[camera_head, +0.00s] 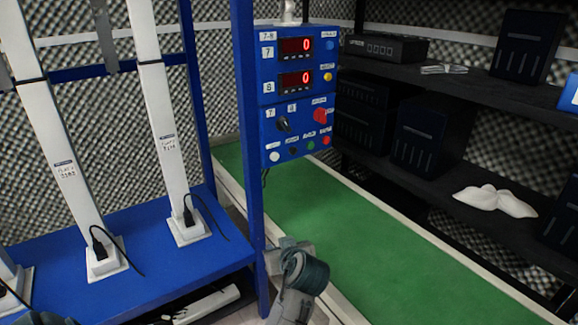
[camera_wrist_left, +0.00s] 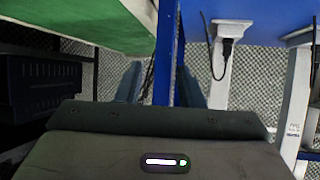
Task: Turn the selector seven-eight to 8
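The blue control panel (camera_head: 297,95) hangs above the green bench. Its selector seven-eight is a small black knob (camera_head: 283,125) at the lower left, with labels 7 and 8 above it. The knob is too small to tell surely which number it points at. Two red displays (camera_head: 296,46) above it each read 0. My left gripper (camera_head: 291,250) is below the panel, apart from the knob, beside the blue post. My right gripper is not in view.
A red button (camera_head: 320,115) and several small buttons surround the knob. A blue post (camera_head: 250,150) rises left of the panel. A blue bench (camera_head: 160,255) with white columns (camera_head: 155,100) stands left. Dark shelves (camera_head: 470,95) with boxes stand right. The green bench top (camera_head: 360,250) is clear.

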